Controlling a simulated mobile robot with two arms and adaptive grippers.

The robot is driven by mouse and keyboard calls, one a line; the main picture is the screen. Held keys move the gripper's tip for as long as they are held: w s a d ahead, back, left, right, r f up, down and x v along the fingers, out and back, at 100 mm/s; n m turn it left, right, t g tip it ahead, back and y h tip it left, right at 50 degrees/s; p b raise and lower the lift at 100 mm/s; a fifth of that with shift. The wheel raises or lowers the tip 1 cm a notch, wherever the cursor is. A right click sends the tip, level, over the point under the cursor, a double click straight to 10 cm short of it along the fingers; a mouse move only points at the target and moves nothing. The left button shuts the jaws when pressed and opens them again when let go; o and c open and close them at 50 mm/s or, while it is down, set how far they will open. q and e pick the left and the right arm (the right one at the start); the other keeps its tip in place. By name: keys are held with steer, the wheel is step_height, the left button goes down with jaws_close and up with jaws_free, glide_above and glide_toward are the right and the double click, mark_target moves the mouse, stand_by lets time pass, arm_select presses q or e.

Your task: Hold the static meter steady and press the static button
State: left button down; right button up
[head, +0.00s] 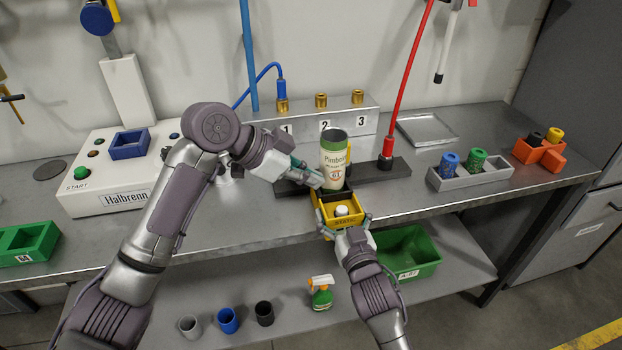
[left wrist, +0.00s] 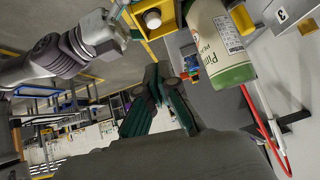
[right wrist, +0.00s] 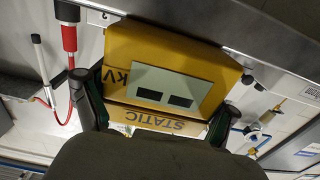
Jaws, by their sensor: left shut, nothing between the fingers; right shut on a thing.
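The yellow static meter (head: 335,222), marked STATIC, sits at the front edge of the bench, with a round white button (head: 341,210) on top. My right gripper (head: 346,228) is shut on its two sides. The right wrist view shows the meter (right wrist: 135,48) between the fingers, with kV lettering and a pale display. My left gripper (head: 321,182) is shut and empty, above and behind the button, beside a white and green can (head: 334,165). In the left wrist view, the button (left wrist: 152,18) lies apart from the closed fingertips (left wrist: 160,88).
A dark rail (head: 395,170) with a red-hosed fitting (head: 386,160) lies behind the meter. A white START box (head: 110,180) stands left. A grey holder (head: 470,176) with blue and green cups is at right. A green bin (head: 412,250) sits on the lower shelf.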

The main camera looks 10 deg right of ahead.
arm_select(q)
glide_above(337, 211)
steer(key=f, duration=0.5)
steer(key=shift+s+a, duration=0.2)
steer(key=shift+s, duration=0.1)
step_height(337, 211, down, 3)
steer(key=shift+w+a+r, duration=0.1)
steer(key=shift+w+r, duration=0.05)
steer(key=shift+r, duration=0.05)
steer(key=shift+w+f, duration=0.1)
steer(key=shift+f, duration=0.5)
steer(key=shift+f, duration=1.05)
